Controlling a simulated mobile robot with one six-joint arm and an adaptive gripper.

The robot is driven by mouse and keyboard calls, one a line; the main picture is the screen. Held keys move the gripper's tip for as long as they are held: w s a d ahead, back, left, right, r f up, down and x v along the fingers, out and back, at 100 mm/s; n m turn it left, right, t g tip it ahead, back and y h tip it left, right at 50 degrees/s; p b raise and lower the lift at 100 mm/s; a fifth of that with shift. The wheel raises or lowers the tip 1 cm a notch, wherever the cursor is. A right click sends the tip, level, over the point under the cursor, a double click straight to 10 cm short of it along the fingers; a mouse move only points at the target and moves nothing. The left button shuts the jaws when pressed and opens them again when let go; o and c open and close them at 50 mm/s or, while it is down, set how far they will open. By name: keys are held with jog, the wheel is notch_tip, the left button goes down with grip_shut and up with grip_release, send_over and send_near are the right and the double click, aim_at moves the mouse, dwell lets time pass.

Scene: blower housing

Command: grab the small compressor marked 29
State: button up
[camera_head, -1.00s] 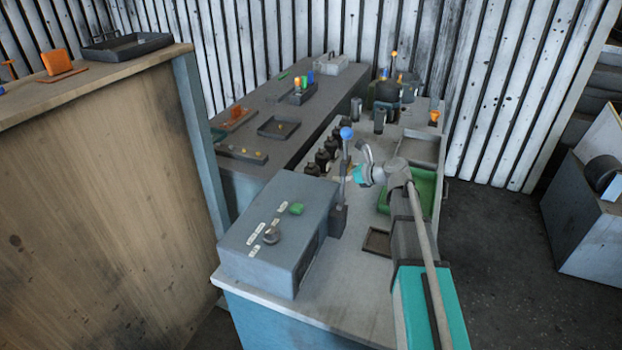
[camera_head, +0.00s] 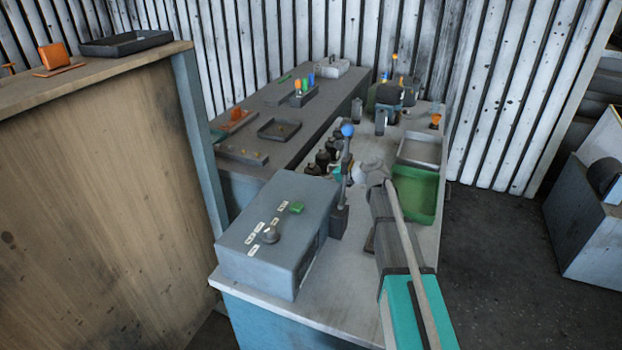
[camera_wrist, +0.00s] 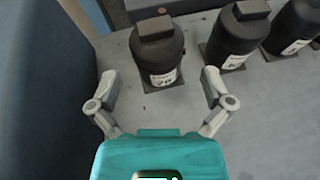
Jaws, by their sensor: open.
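The small compressor marked 29 (camera_wrist: 157,52) is a black upright cylinder with a blocky top and a white label, standing on a square base in the wrist view. My gripper (camera_wrist: 161,82) is open, its two grey fingers spread to either side just in front of this compressor, apart from it. Nothing is between the fingers. Several similar black compressors stand in a row to its right, the nearest (camera_wrist: 237,36) with its own label. In the head view the row of compressors (camera_head: 322,158) is partly hidden behind the blue-knobbed lever, and my gripper is mostly hidden there too.
A grey control box (camera_head: 277,235) with a green button stands at the bench front. A blue-knobbed lever (camera_head: 344,175) rises close beside my arm. A green tray (camera_head: 418,193) and grey tray (camera_head: 419,150) lie to the right. Bare bench surface (camera_wrist: 262,110) lies right of my gripper.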

aim_at(315, 166)
jog(key=shift+b+x, duration=0.9)
jog(key=shift+x, duration=1.7)
jog(key=shift+a+r, duration=0.1)
jog(key=c, duration=1.2)
jog(key=shift+r, duration=0.2)
notch_tip(315, 166, up, 2)
jog(key=p, duration=0.2)
jog(key=shift+r+p, duration=0.1)
jog(key=shift+p, duration=0.2)
jog(key=shift+s+d+r+p, duration=0.9)
jog(key=shift+d+r+p, duration=0.85)
jog(key=shift+d, duration=0.4)
jog(key=shift+s+d+r+p, duration=0.9)
jog(key=shift+d+r+p, duration=0.85)
jog(key=shift+d, duration=0.45)
jog(key=shift+s+d+r+p, duration=0.9)
jog(key=shift+d+r+p, duration=0.85)
jog(key=shift+d, duration=0.4)
